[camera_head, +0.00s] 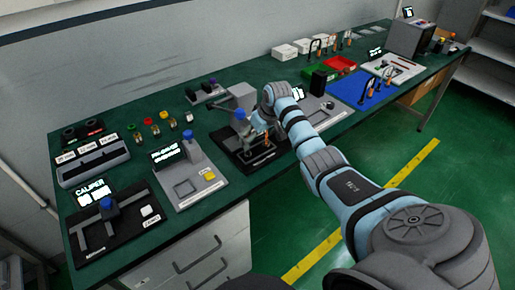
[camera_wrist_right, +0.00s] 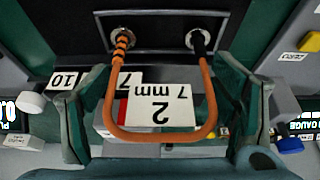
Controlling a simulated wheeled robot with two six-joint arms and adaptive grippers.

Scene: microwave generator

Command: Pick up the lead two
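An orange U-shaped lead (camera_wrist_right: 207,90) spans two round sockets on a dark plate (camera_wrist_right: 155,22) in the right wrist view. One end has an orange-and-black sleeve, the other a black one. A white label reading "2" and "7 mm" upside down (camera_wrist_right: 160,106) shows inside the loop. My right gripper (camera_wrist_right: 170,105) is open, with its fingers apart on either side of the loop. In the head view my right gripper (camera_head: 252,124) is over a black fixture (camera_head: 235,152), where a bit of orange shows. My left gripper is not in view.
A grey device with a display (camera_head: 180,175) and a caliper station (camera_head: 105,220) stand left of the fixture. A grey panel lies on its right, then a blue mat (camera_head: 368,92) with more leads. Red and green trays (camera_head: 340,64) stand behind. Fixtures sit close around the gripper.

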